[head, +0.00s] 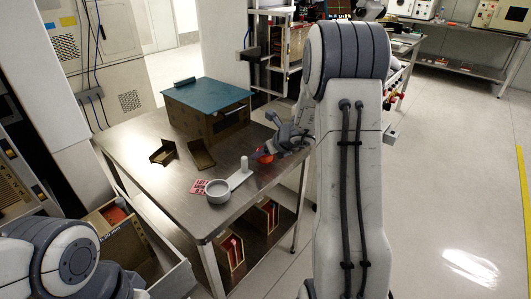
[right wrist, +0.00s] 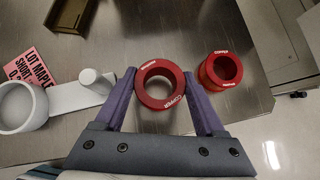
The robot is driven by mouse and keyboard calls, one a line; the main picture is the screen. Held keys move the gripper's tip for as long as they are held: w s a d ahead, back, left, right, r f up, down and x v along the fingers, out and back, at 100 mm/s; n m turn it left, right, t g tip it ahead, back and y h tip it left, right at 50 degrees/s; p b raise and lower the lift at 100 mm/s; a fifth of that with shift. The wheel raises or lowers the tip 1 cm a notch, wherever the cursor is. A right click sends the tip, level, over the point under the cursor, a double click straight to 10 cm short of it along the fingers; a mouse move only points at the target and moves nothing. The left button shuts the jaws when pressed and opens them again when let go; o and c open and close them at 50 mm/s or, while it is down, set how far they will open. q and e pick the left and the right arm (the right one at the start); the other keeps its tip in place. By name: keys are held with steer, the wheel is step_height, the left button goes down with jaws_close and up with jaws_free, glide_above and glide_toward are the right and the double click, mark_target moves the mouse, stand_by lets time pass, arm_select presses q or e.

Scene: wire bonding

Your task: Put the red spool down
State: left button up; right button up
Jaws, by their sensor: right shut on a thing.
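A red spool (right wrist: 160,86) marked "COPPER" is held between the two purple fingers of my right gripper (right wrist: 161,90), its open bore facing the camera. A second red spool (right wrist: 220,68) stands on the metal table just to the right, apart from the gripper. In the head view my right gripper (head: 268,150) is over the table's right part, with red (head: 265,156) showing at its fingers; I cannot tell there which spool shows. How far the held spool is above the table is unclear. My left gripper is outside the head view.
A pale holder (head: 217,193) with a round cup and an upright post (right wrist: 92,80) lies left of the gripper. A pink label (right wrist: 28,65) is beside it. Brown trays (head: 200,155) and a teal-topped box (head: 205,96) are farther back. The table edge is close on the right.

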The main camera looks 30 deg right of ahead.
steer(key=shift+f+b, duration=0.5)
steer(key=shift+f, duration=0.05)
steer(key=o, duration=1.3)
steer(key=shift+r, duration=0.1)
